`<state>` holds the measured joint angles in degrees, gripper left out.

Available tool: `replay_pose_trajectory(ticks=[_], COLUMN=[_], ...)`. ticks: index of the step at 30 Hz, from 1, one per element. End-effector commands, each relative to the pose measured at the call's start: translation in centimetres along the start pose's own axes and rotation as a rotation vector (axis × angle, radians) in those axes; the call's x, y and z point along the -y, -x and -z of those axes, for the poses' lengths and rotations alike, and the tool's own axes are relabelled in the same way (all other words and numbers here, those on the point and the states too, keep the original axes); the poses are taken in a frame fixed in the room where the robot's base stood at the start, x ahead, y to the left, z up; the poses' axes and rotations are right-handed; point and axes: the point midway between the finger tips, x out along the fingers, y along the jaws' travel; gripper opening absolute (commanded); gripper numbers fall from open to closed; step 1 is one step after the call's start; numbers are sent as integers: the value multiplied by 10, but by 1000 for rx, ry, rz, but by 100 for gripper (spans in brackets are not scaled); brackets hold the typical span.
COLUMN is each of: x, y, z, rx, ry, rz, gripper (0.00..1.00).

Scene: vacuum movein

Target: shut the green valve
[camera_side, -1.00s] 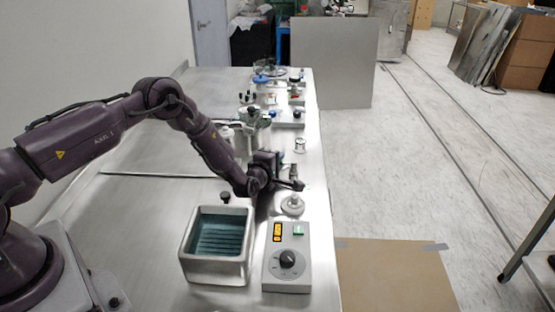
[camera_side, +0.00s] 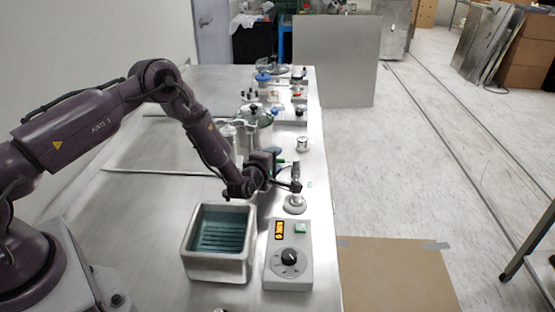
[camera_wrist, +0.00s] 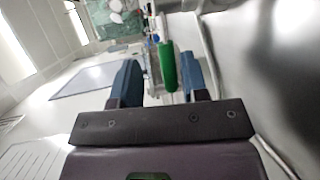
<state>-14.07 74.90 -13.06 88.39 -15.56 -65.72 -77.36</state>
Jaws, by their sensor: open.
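The green valve handle (camera_wrist: 168,66) shows in the wrist view as a long green grip. It lies between the two blue fingers of my gripper (camera_wrist: 161,72), nearer the right finger. The fingers are apart, with gaps showing on both sides of the handle. In the side view my gripper (camera_side: 286,172) is low over the right part of the bench, behind the control box. A small bit of green (camera_side: 280,160) shows beside it there. The rest of the valve is mostly hidden by my gripper, so its angle is hard to tell.
An open metal bath (camera_side: 188,262) and a grey control box (camera_side: 290,282) with a dial stand in front. A round-based post (camera_side: 295,206) stands close to my gripper. Glassware and fittings crowd the bench behind. The left bench top is clear.

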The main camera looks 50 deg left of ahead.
Motion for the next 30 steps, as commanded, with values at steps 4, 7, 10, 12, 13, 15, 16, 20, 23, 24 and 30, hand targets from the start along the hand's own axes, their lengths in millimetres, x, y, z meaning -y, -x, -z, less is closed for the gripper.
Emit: replay_pose_trajectory(ticks=[4,7,10,12,13,15,16,20,23,24,30], x=[-38,-53,-63,-66,-66,-66,-65,-63,-66,-73,-115], y=[3,5,6,7,7,8,8,8,8,4,-40], z=[-2,-4,-5,-5,-5,-5,-5,-5,-8,-8,-38], rx=[-1,-1,0,1,1,1,0,0,5,5,129], ry=[3,2,1,0,0,0,0,1,-2,-1,-97], rz=[-18,-23,-25,-26,-24,-20,-18,-14,-19,-39,-13], gripper=[44,74,81,65,41,41,41,41,20,11,0])
